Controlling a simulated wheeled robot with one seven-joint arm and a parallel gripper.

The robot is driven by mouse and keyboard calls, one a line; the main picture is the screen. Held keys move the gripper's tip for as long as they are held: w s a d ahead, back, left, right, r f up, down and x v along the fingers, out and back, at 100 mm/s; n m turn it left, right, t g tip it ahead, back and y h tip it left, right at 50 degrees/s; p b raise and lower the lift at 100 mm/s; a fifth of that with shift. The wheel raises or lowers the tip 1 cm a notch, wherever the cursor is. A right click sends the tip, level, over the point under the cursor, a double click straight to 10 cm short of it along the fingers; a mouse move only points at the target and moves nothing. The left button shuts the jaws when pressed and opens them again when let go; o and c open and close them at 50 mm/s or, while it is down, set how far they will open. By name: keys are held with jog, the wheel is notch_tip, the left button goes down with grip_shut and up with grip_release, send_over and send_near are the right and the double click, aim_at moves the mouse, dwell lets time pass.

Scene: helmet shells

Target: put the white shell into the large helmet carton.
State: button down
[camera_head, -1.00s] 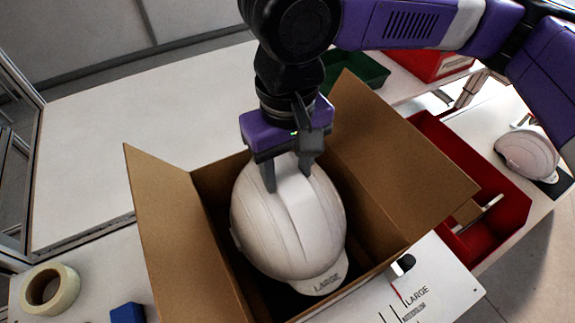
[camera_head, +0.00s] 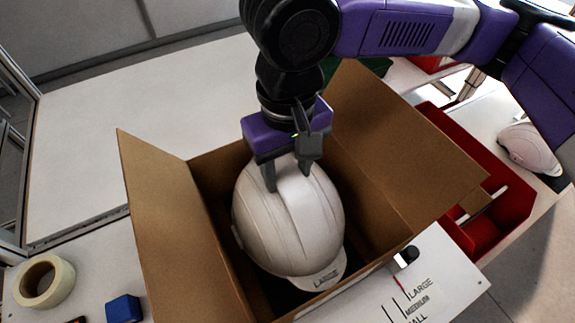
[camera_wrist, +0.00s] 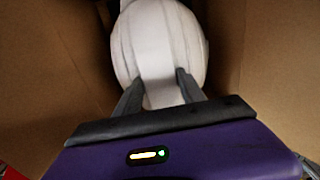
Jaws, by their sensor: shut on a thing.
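The white shell (camera_head: 288,225), with LARGE on its brim, is inside the open cardboard carton (camera_head: 160,210), between its two raised flaps. My gripper (camera_head: 289,176) is shut on the raised ridge at the top of the shell. In the wrist view the two fingers (camera_wrist: 158,88) press on either side of the ridge of the shell (camera_wrist: 158,40), with carton walls to both sides. The shell's underside and the carton floor beneath it are hidden, so I cannot tell whether it touches the floor.
A red tray (camera_head: 515,205) stands right of the carton, and another white shell (camera_head: 528,148) lies beyond it. A size board (camera_head: 420,285) is at the front right. A tape roll (camera_head: 43,281) and blue block (camera_head: 124,309) lie at the left. The white table behind is clear.

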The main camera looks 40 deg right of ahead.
jog(key=shift+f+b, duration=1.6)
jog(key=shift+f, duration=1.15)
jog(key=c, duration=0.6)
grip_release()
jog(key=shift+r, duration=0.1)
jog(key=shift+r+p, duration=0.5)
jog(key=shift+r, duration=3.4)
